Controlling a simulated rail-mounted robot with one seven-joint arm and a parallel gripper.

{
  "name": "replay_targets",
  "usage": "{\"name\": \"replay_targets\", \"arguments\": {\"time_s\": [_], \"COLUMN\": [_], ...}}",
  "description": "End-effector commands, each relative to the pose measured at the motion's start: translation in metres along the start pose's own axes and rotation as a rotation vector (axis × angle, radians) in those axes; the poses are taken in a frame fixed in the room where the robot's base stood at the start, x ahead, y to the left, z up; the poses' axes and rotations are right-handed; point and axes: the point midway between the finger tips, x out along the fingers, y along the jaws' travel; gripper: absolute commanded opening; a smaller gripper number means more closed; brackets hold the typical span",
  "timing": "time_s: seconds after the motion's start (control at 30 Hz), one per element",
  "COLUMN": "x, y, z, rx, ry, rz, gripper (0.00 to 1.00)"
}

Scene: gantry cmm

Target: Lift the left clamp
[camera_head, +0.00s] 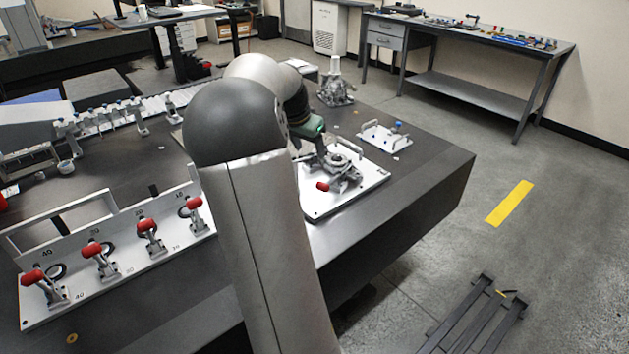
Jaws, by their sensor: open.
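A white fixture plate (372,181) lies on the dark table right of my arm. A toggle clamp with a red handle tip (322,186) sits on its front part, beside a round grey metal part (338,161). My gripper (322,150) is over the back left of this plate, behind the clamp. It is open, but its fingers are small and hard to make out. My arm hides the plate's left side, so I cannot tell whether another clamp is there or which one is the left clamp.
A white rack (120,262) with several red-handled clamps stands at left. A small white plate with handles (385,136) and a grey metal part on a base (336,88) stand behind the fixture. The table's right end is clear.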

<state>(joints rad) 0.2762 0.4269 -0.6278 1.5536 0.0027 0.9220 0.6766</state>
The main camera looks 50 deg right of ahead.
Motion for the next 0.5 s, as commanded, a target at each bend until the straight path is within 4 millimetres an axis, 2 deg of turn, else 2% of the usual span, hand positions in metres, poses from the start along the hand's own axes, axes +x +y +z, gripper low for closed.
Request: {"name": "replay_targets", "arguments": {"time_s": [0.17, 0.5], "x": [0.025, 0.100], "y": [0.001, 0.001], "z": [0.001, 0.001], "rx": [0.002, -0.002], "ry": [-0.002, -0.003], "rz": [0.003, 0.003], "gripper": [0.60, 0.60]}}
